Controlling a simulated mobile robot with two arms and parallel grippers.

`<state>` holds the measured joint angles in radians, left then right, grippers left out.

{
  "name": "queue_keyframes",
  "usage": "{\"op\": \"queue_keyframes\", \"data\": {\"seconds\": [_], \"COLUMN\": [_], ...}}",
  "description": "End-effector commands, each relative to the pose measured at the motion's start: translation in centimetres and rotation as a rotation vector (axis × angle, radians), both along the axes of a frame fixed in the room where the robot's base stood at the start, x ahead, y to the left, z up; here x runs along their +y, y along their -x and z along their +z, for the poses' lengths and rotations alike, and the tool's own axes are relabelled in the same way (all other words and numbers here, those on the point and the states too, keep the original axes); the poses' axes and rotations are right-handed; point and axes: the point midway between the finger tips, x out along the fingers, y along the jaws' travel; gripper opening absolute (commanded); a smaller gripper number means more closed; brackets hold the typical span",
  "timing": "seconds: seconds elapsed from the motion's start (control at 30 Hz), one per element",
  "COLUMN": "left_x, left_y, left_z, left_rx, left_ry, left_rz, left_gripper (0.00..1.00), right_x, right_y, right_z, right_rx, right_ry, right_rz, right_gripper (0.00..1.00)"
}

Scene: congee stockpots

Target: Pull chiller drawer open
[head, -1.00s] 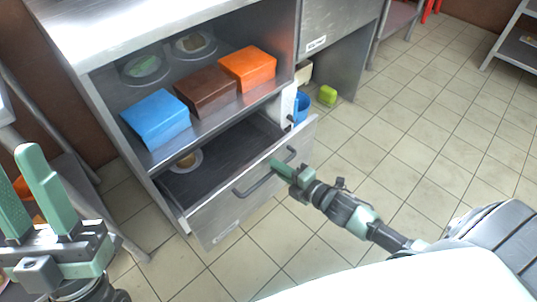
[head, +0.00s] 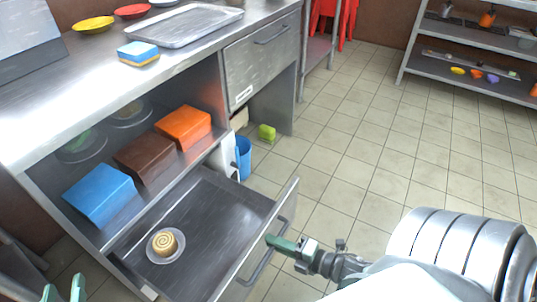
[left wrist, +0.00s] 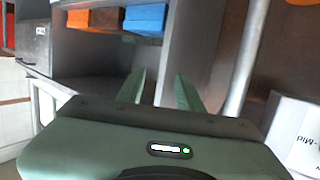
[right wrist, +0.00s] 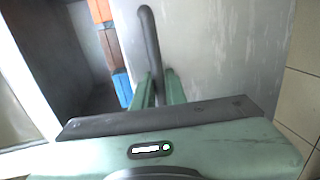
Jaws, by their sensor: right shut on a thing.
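The chiller drawer (head: 228,204) stands pulled out from the steel counter in the head view. A swirl-topped round item on a small plate (head: 166,244) sits inside it. My right gripper (head: 272,240) is shut on the drawer's bar handle (head: 258,268). In the right wrist view the handle (right wrist: 150,40) runs down between the fingers (right wrist: 160,88). My left gripper (head: 64,290) shows only its fingertips at the lower left. In the left wrist view its fingers (left wrist: 157,88) are apart with nothing between them.
Blue (head: 100,194), brown (head: 146,158) and orange (head: 183,128) boxes sit on the shelf above the drawer. A tray (head: 186,26) and sponge (head: 138,53) lie on the counter. A blue bucket (head: 243,158) stands under it. Tiled floor (head: 350,150) is clear to the right.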

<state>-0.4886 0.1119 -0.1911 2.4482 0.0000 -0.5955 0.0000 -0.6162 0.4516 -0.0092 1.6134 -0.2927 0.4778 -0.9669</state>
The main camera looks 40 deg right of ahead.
Motion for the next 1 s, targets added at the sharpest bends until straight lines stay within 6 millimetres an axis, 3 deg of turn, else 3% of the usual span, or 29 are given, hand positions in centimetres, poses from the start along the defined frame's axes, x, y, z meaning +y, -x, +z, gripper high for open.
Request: {"op": "queue_keyframes", "data": {"seconds": [0.33, 0.37, 0.4, 0.77, 1.0], "left_x": [0.0, 0.0, 0.0, 0.1, 0.9], "left_y": [0.1, 0.1, 0.0, 0.1, 1.7], "left_z": [-0.2, -0.2, -0.2, -0.1, -3.4], "left_rx": [0.008, 0.008, 0.008, 0.011, 0.196], "left_ry": [-0.002, -0.002, -0.002, -0.003, -0.046], "left_rz": [0.001, 0.001, 0.001, 0.001, 0.012], "left_gripper": [0.36, 0.36, 0.36, 0.36, 0.36], "right_x": [0.0, 0.0, 0.0, -0.1, -1.2], "right_y": [0.1, 0.1, 0.1, 0.4, 3.4], "right_z": [-0.1, -0.1, -0.1, 0.0, 0.8], "right_rx": [0.002, 0.002, 0.002, 0.001, 0.005], "right_ry": [0.001, 0.001, 0.001, 0.0, 0.001], "right_rz": [0.0, 0.0, 0.0, 0.0, -0.001], "right_gripper": [0.0, 0.15, 0.22, 0.22, 0.22]}}
